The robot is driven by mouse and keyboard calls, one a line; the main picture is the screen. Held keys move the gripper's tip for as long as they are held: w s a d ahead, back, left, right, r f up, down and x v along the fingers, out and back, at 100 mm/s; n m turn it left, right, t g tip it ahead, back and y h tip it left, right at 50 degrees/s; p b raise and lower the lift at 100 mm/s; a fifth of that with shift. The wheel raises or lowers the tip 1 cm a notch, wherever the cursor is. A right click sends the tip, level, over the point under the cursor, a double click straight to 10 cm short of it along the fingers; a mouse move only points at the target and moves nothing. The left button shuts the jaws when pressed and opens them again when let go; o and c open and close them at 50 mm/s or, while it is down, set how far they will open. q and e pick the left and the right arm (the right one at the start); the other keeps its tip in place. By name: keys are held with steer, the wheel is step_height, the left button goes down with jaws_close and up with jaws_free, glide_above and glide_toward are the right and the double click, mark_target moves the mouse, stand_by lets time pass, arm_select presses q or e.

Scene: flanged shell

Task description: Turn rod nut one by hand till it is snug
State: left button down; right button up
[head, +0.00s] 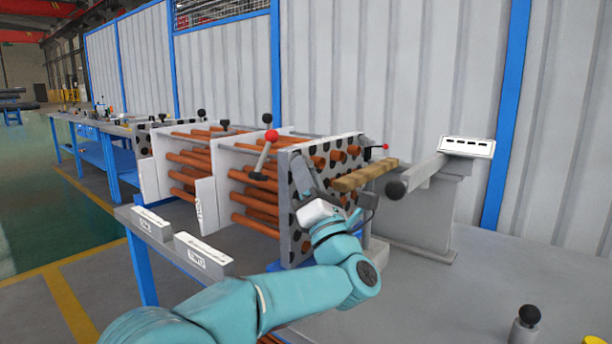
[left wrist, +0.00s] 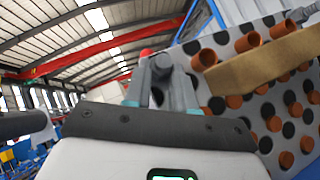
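My left gripper (head: 304,180) is up against the near face of the upright end plate (head: 290,215), which is grey with dark round spots. In the left wrist view its grey fingers (left wrist: 162,88) stand apart, with a grey round-ended piece (left wrist: 163,64) between them that may be a rod nut. I cannot tell whether the fingers press on it. No label marks rod nut one, and my wrist hides part of the plate. Copper-coloured tubes (head: 262,203) run through the plates, and their ends (left wrist: 248,41) show on the plate in the left wrist view. My right gripper is not in view.
A wooden bar (head: 365,176) juts out beside the end plate, close to my wrist. A grey stand (head: 425,210) with a dark round end is right of it. A red-knobbed lever (head: 265,155) rises behind the plate. The table's right front (head: 450,300) is mostly clear.

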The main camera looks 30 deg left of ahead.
arm_select(q)
steer(key=shift+s+m+t+h, duration=0.1)
steer(key=shift+m+t+h, duration=0.3)
steer(key=shift+m+h, duration=0.2)
steer(key=r+m+h+p, duration=0.1)
steer(key=m+h+p, duration=0.2)
steer(key=m+p, duration=0.1)
steer(key=r+m+h+p, duration=0.1)
steer(key=m+h+p, duration=0.2)
steer(key=m+p, duration=0.1)
steer(key=s+r+m+h+p, duration=0.1)
steer(key=m+h+p, duration=0.1)
steer(key=m+p, duration=0.1)
steer(key=shift+m+h+p, duration=0.4)
steer(key=shift+w+m+g+h+p, duration=0.1)
steer(key=shift+m+g+h+p, duration=0.8)
steer(key=shift+p, duration=3.85)
steer(key=shift+w+m+g+h+p, duration=0.1)
steer(key=shift+m+g+h+p, duration=0.75)
steer(key=shift+p, duration=3.9)
steer(key=shift+f+m+g+y, duration=0.1)
steer(key=shift+m+g+y, duration=0.25)
steer(key=shift+m+y, duration=0.15)
